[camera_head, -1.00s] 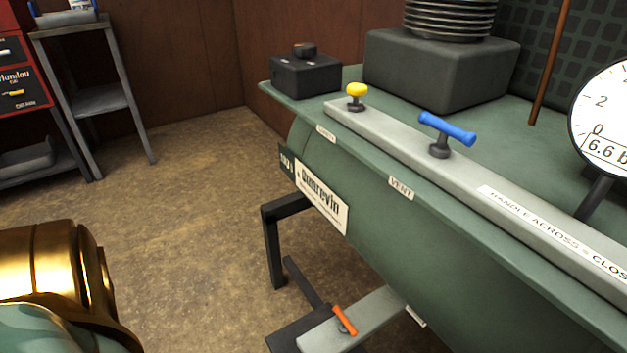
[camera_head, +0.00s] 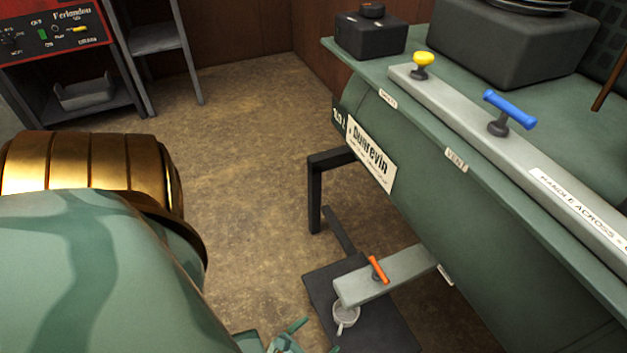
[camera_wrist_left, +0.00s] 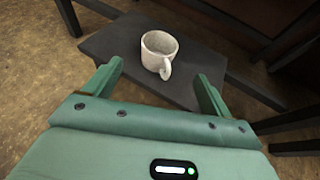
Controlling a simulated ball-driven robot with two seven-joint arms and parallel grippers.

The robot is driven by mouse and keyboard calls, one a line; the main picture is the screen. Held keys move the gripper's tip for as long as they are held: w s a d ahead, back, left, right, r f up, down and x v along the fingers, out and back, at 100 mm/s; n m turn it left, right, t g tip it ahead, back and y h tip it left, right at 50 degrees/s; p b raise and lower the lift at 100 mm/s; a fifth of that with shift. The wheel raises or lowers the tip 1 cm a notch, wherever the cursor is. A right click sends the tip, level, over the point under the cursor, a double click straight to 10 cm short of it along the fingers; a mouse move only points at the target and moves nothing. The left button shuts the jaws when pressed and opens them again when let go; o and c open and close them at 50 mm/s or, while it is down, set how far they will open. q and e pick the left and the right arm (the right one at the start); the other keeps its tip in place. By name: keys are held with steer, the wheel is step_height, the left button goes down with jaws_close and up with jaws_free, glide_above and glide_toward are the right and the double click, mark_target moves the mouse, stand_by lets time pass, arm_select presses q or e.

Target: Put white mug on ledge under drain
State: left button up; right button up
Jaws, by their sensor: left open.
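The white mug (camera_head: 345,314) stands upright on the dark ledge (camera_head: 392,336) under the end of the grey drain arm (camera_head: 360,284), which carries an orange handle (camera_head: 377,269). In the left wrist view the mug (camera_wrist_left: 158,52) sits on the dark ledge (camera_wrist_left: 108,40), its handle turned toward my gripper. My left gripper (camera_head: 318,338) is low, just left of and in front of the mug in the head view. Its two fingers (camera_wrist_left: 160,72) are open, pointing at the mug with nothing between them. My right gripper is not in view.
The green tank (camera_head: 440,225) fills the right, with a yellow knob (camera_head: 423,62) and a blue handle (camera_head: 508,110) on its top rail. The floor (camera_head: 240,130) to the left is open.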

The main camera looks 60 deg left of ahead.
arm_select(q)
steer(key=s+a+r+n+g+y, duration=0.2)
steer(key=s+a+n+g+y, duration=0.25)
steer(key=n, duration=0.55)
steer(key=s+d+r+n+g+h, duration=0.3)
steer(key=s+r+n+g+h, duration=0.3)
steer(key=n, duration=0.8)
steer(key=s+r, duration=0.2)
steer(key=s, duration=0.2)
steer(key=shift+d+n+h, duration=0.2)
steer(key=shift+n+h, duration=0.15)
steer(key=shift+n, duration=0.05)
steer(key=shift+f, duration=0.1)
